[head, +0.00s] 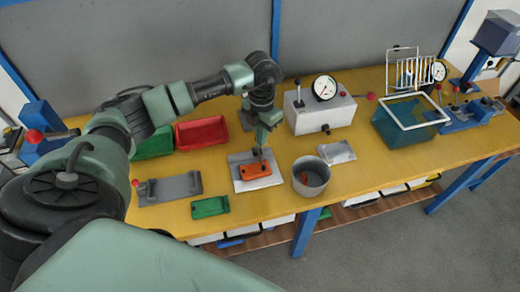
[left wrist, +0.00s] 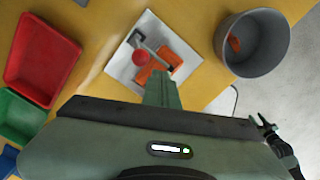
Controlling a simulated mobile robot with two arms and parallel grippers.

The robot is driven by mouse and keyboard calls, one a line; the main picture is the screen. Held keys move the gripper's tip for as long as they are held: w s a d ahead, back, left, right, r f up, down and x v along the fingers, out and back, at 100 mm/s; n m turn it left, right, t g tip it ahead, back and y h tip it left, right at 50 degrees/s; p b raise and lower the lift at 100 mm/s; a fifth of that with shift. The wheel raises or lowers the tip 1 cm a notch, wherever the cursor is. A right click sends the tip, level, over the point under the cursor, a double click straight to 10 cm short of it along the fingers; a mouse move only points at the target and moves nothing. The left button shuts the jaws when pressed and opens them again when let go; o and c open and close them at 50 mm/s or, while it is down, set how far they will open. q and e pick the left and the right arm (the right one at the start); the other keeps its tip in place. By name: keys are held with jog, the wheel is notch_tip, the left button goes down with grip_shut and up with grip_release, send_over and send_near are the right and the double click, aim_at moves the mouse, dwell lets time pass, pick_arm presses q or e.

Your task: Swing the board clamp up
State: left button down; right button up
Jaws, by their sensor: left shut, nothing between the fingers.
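A pale square plate (head: 243,182) lies on the yellow bench with an orange part (head: 256,171) on it. In the left wrist view, the plate (left wrist: 124,67) carries a grey clamp bar (left wrist: 154,50) lying low across the orange part (left wrist: 143,76), with a red ball knob (left wrist: 140,57) beside it. In the head view my arm hides most of the clamp. My left gripper (head: 259,152) is shut and empty, pointing down just above the plate. In the wrist view its fingertips (left wrist: 161,76) are close to the bar's end; contact cannot be told. My right gripper (left wrist: 265,128) shows small and dark.
A grey pot (head: 311,178) with an orange piece inside stands right of the plate. Red (head: 202,132) and green (head: 155,146) bins stand behind left. A grey fixture (head: 172,188) is at left, a green part (head: 210,207) in front. A gauge box (head: 318,108) stands behind right.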

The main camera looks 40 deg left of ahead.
aim_at(261, 160)
pick_arm(q)
jog(key=shift+f, duration=0.15)
dwell(0.5)
jog(key=shift+f+b, duration=1.6)
jog(key=shift+f, duration=0.2)
jog(key=shift+w+a+r, duration=0.4)
jog(key=shift+w+a, duration=0.1)
jog(key=shift+a, duration=0.1)
jog(key=shift+w+a+b, duration=0.1)
jog(key=shift+b, duration=0.2)
jog(key=shift+w+a, duration=0.15)
jog(key=shift+a+f, duration=0.1)
